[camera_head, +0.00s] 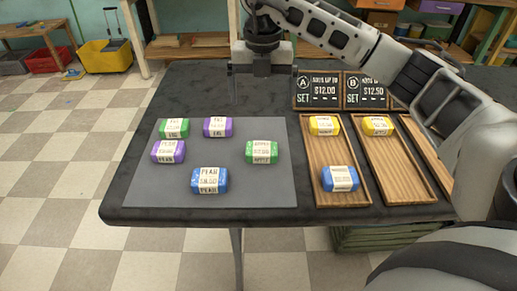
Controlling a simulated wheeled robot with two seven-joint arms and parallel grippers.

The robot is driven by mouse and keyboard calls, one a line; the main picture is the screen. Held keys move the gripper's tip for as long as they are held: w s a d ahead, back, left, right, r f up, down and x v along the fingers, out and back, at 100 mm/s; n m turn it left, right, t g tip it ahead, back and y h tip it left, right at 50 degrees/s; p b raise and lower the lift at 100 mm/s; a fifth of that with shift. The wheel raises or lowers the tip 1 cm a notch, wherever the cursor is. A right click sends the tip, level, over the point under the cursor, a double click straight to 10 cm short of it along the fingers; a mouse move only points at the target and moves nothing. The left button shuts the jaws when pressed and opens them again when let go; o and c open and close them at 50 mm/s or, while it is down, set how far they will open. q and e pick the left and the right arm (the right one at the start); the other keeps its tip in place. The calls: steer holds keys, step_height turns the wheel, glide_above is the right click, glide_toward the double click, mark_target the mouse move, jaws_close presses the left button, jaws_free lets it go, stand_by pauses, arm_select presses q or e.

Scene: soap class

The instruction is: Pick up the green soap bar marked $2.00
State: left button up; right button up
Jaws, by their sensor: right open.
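Two green soap bars with white paper bands lie on the grey mat (215,190). One green bar (174,128) is at the mat's back left. The other green bar (262,151) is near the right side. The prices on their bands are too small to read surely. My right gripper (261,86) is open and empty, pointing down above the table's back part, behind the mat and apart from the bars. My left gripper is not in view.
Purple bars (217,127) (168,152) and a blue bar (209,181) share the mat. Wooden trays (347,165) (399,165) at right hold yellow bars (325,125) (377,126) and a blue bar (340,178). Price boards (318,90) (365,91) stand behind the trays.

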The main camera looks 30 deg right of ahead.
mark_target(261, 148)
steer(key=f, duration=1.5)
steer(key=shift+s+a, duration=0.1)
steer(key=shift+s, duration=0.15)
steer(key=c, duration=1.1)
